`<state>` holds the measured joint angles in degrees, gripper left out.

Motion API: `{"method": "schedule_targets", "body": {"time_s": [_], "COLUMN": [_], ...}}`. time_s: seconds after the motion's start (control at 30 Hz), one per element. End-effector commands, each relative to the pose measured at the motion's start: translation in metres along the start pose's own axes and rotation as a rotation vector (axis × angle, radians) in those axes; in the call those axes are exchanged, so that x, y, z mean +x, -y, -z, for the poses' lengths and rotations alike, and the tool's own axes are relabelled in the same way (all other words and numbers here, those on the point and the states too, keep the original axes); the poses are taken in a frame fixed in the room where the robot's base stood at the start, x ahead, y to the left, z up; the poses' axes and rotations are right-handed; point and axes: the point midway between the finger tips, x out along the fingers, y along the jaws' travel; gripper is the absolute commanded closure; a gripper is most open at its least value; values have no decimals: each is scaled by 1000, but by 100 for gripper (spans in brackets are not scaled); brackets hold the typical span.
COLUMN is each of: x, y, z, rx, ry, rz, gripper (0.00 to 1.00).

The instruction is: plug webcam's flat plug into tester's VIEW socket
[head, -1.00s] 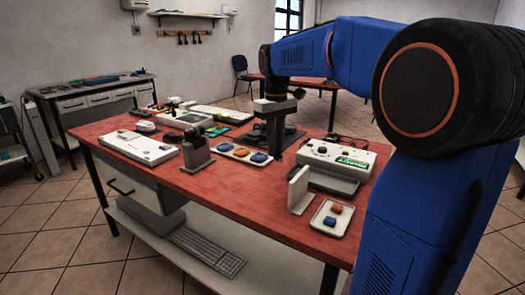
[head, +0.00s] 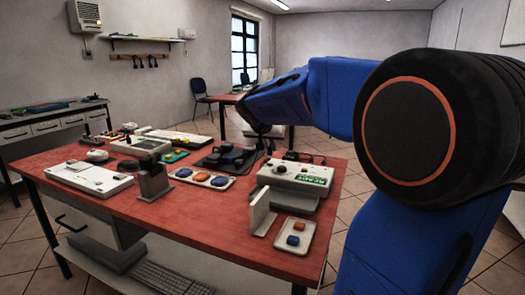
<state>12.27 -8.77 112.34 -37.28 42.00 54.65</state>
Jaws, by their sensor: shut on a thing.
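A white box with knobs and a green label, which looks like the tester (head: 292,176), stands on the right part of the red table. Its VIEW socket is too small to make out. A small dark object with a cable, perhaps the webcam (head: 292,156), lies behind it. My gripper (head: 267,146) is at the end of the blue arm, just behind and left of the tester's far side. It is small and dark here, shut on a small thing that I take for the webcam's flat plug. The plug's shape and tilt cannot be told.
A white upright plate (head: 261,211) and a tray with blue and orange pieces (head: 295,238) stand in front of the tester. A tray of coloured pieces (head: 202,178) and a dark holder (head: 153,178) are to the left. The front of the red table (head: 190,222) is clear.

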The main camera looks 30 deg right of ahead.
Motion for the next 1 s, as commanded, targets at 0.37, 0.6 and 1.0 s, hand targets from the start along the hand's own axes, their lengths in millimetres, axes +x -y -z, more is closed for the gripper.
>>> {"method": "schedule_targets", "body": {"time_s": [0.37,0.6,1.0], "x": [21,31,38], "y": [-20,-31,-36], "z": [28,40,41], "rx": [79,93,94], "ry": [-217,-327,-371], "rz": [-109,-139,-145], "gripper": [100,100,100]}}
